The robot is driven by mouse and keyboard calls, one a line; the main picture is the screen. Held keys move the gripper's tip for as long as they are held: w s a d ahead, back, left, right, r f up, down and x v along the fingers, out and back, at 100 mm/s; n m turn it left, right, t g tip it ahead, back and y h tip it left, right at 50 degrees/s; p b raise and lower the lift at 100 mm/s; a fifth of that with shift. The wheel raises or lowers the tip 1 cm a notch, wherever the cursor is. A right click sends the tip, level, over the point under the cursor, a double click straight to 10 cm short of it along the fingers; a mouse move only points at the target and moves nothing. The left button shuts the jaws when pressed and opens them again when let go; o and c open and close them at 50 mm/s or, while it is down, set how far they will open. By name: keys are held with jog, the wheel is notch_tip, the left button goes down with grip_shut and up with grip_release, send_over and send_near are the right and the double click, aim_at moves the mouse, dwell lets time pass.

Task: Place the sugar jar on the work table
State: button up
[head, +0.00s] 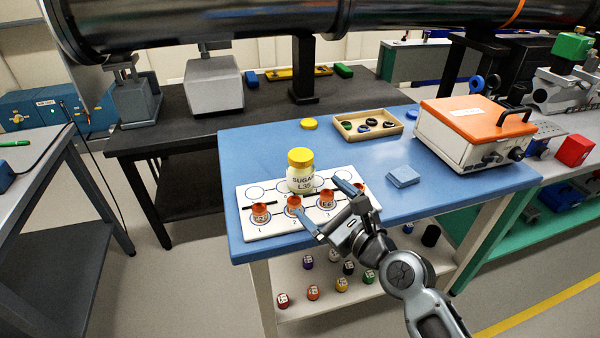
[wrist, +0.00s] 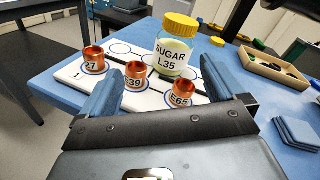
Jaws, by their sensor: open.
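The sugar jar (head: 300,171) is pale yellow with a yellow lid and a label reading "SUGAR L35". It stands upright on the white board (head: 248,228), behind a row of several small copper cups (head: 260,213). The board lies on the blue-topped table (head: 390,165). My gripper (head: 316,196) is open and empty, reaching over the board from the front right. In the wrist view the jar (wrist: 173,60) shows beyond and between the two blue fingers (wrist: 168,65), apart from them. Copper cups (wrist: 134,76) stand between the gripper and the jar.
A wooden tray (head: 368,137) with dark round items, a yellow disc (head: 309,123), blue pads (head: 403,177) and an orange-lidded case (head: 470,130) share the blue top. Bare blue surface lies behind the board. A dark pipe (head: 200,25) runs overhead at the back.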

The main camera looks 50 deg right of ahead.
aim_at(300, 153)
jog(key=w+d+r+m, duration=0.1)
jog(key=w+d+m, duration=0.1)
jog(key=d, duration=0.1)
jog(key=w+d+r+m, duration=0.1)
jog(key=m, duration=0.1)
jog(key=shift+w+d+r+t, duration=0.1)
jog(key=shift+d+r+t, duration=0.1)
jog(key=shift+r+t, duration=0.2)
jog(key=shift+w+d, duration=0.15)
jog(key=shift+w, duration=0.05)
jog(key=shift+x, duration=0.85)
jog(key=x, duration=0.2)
jog(key=p+x, duration=0.1)
jog(key=x, duration=0.2)
jog(key=shift+w+a, duration=0.25)
jog(key=shift+w, duration=0.2)
jog(key=shift+f, duration=0.1)
jog(key=c, duration=1.4)
jog(key=shift+c, duration=0.2)
